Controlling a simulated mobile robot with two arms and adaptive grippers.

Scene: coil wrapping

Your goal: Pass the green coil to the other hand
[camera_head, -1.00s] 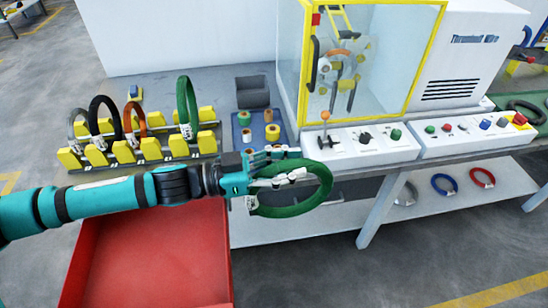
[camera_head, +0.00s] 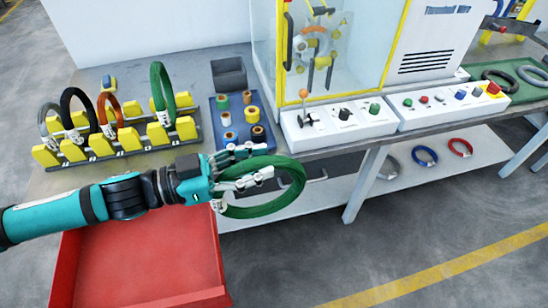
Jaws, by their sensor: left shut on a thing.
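A green coil (camera_head: 294,190) is held out in front of the bench, over the edge of the red bin. My left gripper (camera_head: 248,178) is shut on the coil's left side, with its fingers across the ring. The coil is tilted, and its far side shows beyond the fingers. Another green coil (camera_head: 156,88) stands upright in the yellow rack at the back left. My right gripper is not in view.
A rack (camera_head: 105,146) holds grey, black and orange coils too. A blue tray (camera_head: 218,133) with tape rolls lies behind my gripper. The wrapping machine (camera_head: 325,60) stands behind, with control boxes before it. A red bin (camera_head: 150,262) is below. Floor is free at lower right.

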